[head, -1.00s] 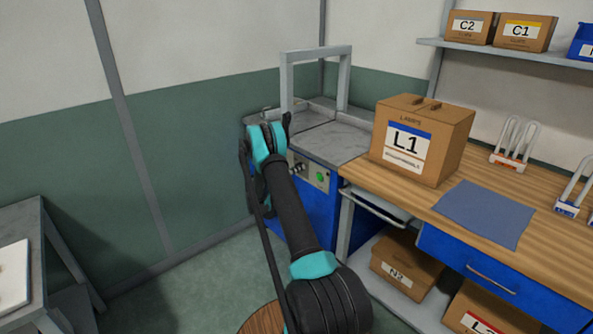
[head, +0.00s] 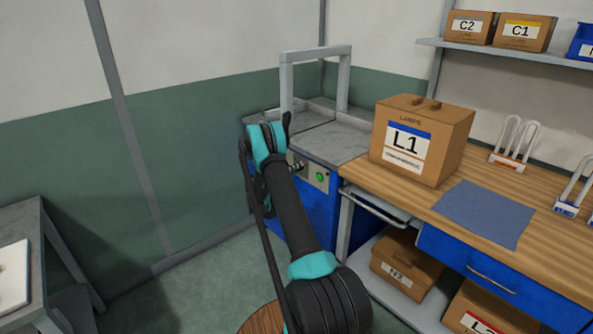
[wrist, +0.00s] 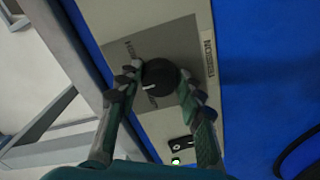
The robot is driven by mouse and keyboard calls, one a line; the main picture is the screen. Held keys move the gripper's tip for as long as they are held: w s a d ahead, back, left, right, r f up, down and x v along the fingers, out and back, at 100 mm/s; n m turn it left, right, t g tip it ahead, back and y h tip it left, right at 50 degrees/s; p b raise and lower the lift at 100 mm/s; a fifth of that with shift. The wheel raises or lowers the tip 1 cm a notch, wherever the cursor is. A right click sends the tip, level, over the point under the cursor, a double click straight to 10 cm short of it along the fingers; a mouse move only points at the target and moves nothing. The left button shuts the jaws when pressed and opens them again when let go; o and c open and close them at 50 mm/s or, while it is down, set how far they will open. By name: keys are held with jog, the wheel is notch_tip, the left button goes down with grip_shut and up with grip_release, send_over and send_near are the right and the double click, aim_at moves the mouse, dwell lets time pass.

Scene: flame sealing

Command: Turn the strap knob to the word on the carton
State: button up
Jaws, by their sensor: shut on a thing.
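The strap knob (wrist: 159,77) is a round black knob with a white pointer line, on a grey panel of the blue machine. In the wrist view my gripper (wrist: 160,85) has one finger on each side of the knob and is shut on it. In the head view my arm hides the knob. The carton (head: 418,140) stands on the wooden bench with a white label reading L1 and smaller words that I cannot read.
The strapping machine (head: 340,146) has a grey top and an arch (head: 316,53). A green button (head: 320,177) is on its panel, also seen beside a black switch (wrist: 181,144) in the wrist view. A blue mat (head: 483,212) lies on the bench.

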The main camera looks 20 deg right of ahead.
dwell(0.3)
jog(key=o, duration=1.2)
jog(key=shift+c, duration=0.2)
jog(key=shift+a, duration=0.1)
jog(key=v, duration=1.2)
